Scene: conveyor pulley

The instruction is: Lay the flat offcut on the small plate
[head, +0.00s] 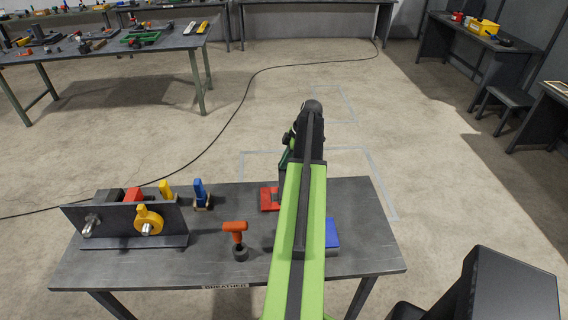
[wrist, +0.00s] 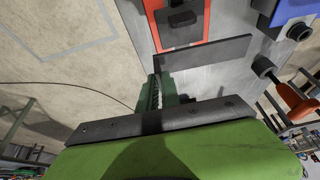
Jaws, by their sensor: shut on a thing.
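A thin, flat dark grey strip, which looks like the offcut (wrist: 210,52), extends to the right from the jaw tip in the wrist view. My gripper (wrist: 158,84) is shut on its left end. In the head view my gripper (head: 288,158) is mostly hidden by my arm, and I cannot make out the strip there. A small red plate (head: 266,200) lies on the table near its far edge, partly hidden by my arm. In the wrist view this red plate (wrist: 159,36), with a dark piece on its middle, shows just beyond the strip. I cannot tell the strip's height above it.
On the table (head: 215,262), a pulley fixture (head: 120,222) stands at the left. An orange-handled tool (head: 236,232) and a blue-handled tool (head: 200,191) stand left of my arm. A blue block (head: 332,232) lies right of it. The table's right end looks clear.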

